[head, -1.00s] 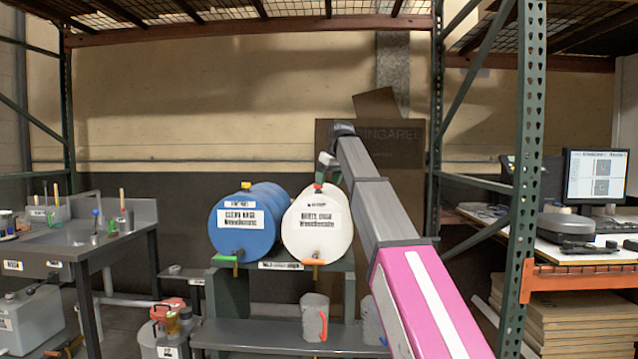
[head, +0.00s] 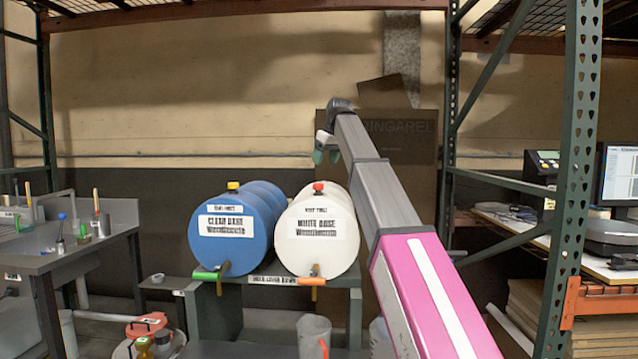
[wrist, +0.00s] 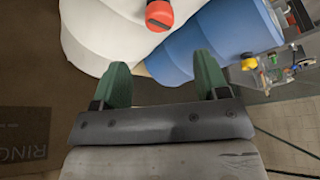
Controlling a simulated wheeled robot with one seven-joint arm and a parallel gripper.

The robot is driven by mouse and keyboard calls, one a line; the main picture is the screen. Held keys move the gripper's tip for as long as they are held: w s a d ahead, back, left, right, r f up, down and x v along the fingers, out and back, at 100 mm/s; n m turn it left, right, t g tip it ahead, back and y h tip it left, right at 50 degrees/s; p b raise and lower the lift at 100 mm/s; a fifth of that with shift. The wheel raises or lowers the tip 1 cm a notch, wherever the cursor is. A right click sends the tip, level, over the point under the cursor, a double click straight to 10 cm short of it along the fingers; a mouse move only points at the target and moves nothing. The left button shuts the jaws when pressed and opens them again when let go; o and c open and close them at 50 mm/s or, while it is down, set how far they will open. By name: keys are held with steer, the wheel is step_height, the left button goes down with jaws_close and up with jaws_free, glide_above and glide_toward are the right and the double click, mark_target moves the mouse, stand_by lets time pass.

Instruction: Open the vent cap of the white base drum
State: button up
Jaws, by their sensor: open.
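The white base drum (head: 317,235) lies on its side on a dark green stand, its labelled end facing me. Its red vent cap (head: 319,187) sits on top near the front end. In the wrist view the red cap (wrist: 159,14) is at the top edge, partly cut off, with a dark slot on it. My gripper (head: 325,157) is above and behind the cap, apart from it. In the wrist view my gripper's two green fingers (wrist: 156,70) are spread with nothing between them, pointing toward the white drum (wrist: 110,30).
A blue clear base drum (head: 232,235) with a yellow cap (head: 233,186) lies directly left of the white one. A green rack post (head: 575,150) stands at the right. A dark workbench (head: 70,250) is at the left.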

mark_target(318, 188)
steer(key=x, duration=0.9)
steer(key=shift+f, duration=0.35)
steer(key=shift+c, duration=0.4)
steer(key=c, duration=0.8)
